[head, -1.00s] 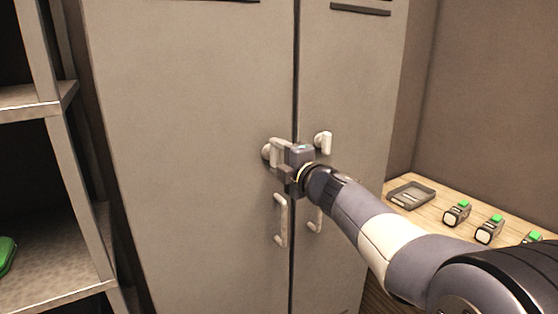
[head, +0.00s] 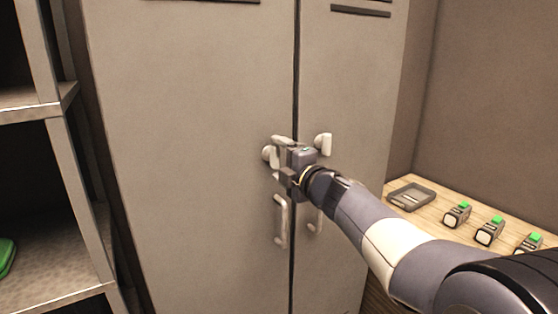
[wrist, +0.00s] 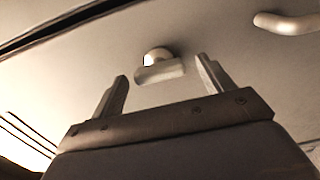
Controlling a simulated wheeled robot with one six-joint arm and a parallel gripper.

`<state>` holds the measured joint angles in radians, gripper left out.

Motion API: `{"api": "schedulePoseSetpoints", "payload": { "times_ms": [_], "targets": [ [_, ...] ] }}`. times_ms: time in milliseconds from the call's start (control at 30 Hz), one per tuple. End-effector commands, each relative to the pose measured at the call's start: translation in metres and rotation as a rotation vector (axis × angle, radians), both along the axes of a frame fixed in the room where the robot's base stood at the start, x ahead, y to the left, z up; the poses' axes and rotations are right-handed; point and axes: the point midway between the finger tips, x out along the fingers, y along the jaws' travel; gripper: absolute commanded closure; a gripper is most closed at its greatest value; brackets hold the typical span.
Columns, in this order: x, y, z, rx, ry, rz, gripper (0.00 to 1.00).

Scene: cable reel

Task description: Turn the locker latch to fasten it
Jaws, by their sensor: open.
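The grey locker's left door (head: 190,150) carries a pale latch (head: 267,153) near the centre seam, with a round knob and a short bar. In the wrist view the latch (wrist: 160,70) lies between the fingers, with visible space on each side. Its bar runs roughly along the seam, so about upright on the door. My gripper (head: 278,151) is open in front of the latch and partly hides it in the head view. In the wrist view both fingers of my gripper (wrist: 162,67) stand apart, holding nothing. I cannot tell whether either touches the bar.
A similar pale latch (head: 324,143) is on the right door. Door handles (head: 281,221) sit just below my gripper. A shelf unit (head: 80,190) stands at the left. A wooden table (head: 440,230) at the right holds a grey tray (head: 411,196) and several green-topped devices (head: 490,230).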

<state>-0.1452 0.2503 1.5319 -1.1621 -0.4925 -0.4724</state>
Motion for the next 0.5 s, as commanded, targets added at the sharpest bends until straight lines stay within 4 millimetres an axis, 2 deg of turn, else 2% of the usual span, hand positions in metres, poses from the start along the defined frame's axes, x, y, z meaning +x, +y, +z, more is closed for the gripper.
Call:
{"api": "schedulePoseSetpoints", "payload": {
  "times_ms": [500],
  "targets": [
    [-0.071,-0.049,0.001,0.0,-0.004,-0.002,0.24]
  ]
}}
